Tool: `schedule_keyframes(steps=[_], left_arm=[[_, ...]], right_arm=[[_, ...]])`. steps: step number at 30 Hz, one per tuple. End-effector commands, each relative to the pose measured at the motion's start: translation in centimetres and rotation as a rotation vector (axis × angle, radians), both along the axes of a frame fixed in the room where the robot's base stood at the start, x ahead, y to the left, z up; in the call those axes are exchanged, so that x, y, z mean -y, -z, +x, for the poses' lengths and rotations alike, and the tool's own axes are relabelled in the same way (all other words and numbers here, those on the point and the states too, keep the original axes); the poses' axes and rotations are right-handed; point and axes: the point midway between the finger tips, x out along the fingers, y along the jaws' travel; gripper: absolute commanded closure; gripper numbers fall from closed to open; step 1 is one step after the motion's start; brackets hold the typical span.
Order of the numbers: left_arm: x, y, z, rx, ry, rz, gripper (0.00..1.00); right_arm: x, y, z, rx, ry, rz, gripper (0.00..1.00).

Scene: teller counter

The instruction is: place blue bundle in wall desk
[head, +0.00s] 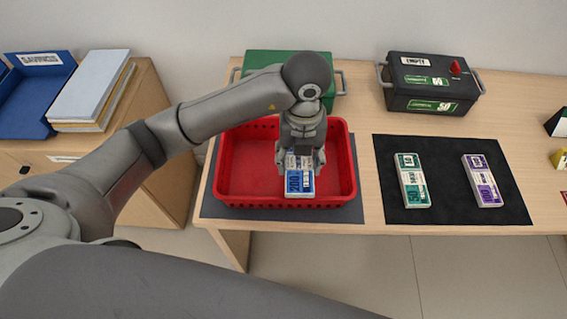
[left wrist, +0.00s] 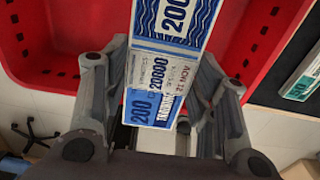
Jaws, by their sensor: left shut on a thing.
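The blue bundle (head: 299,184) is a banknote stack marked 200 with a white paper band. My left gripper (head: 300,163) points down and is shut on it, over the front part of the red basket (head: 235,199). In the left wrist view the bundle (left wrist: 172,22) sits between the two fingers, with the red basket behind it. How high the bundle is above the basket floor I cannot tell. A wooden desk (head: 365,115) stands against the wall, and a separate wooden cabinet (head: 160,105) stands left of it. My right gripper is out of view.
A black mat (head: 450,215) right of the basket holds a green bundle (head: 412,181) and a purple bundle (head: 482,181). A black cash box (head: 430,85) and a green box (head: 262,62) stand behind. A blue tray (head: 35,100) and stacked binders (head: 92,88) lie on the cabinet.

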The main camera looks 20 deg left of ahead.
Motion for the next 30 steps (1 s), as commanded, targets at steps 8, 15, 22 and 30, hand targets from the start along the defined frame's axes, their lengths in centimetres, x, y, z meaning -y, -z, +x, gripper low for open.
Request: schedule_keyframes(steps=[8,15,22,30], left_arm=[[-3.1,4.4,2.3,-0.002,-0.001,0.002,0.72],[-4.3,6.2,3.1,-0.003,-0.003,0.002,0.72],[-4.2,9.0,3.1,-0.001,0.001,0.001,0.72],[-4.2,9.2,3.1,0.001,0.002,0.000,0.72]], right_arm=[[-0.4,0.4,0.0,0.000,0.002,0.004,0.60],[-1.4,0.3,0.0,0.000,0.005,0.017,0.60],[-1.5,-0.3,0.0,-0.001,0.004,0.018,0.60],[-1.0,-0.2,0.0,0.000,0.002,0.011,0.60]])
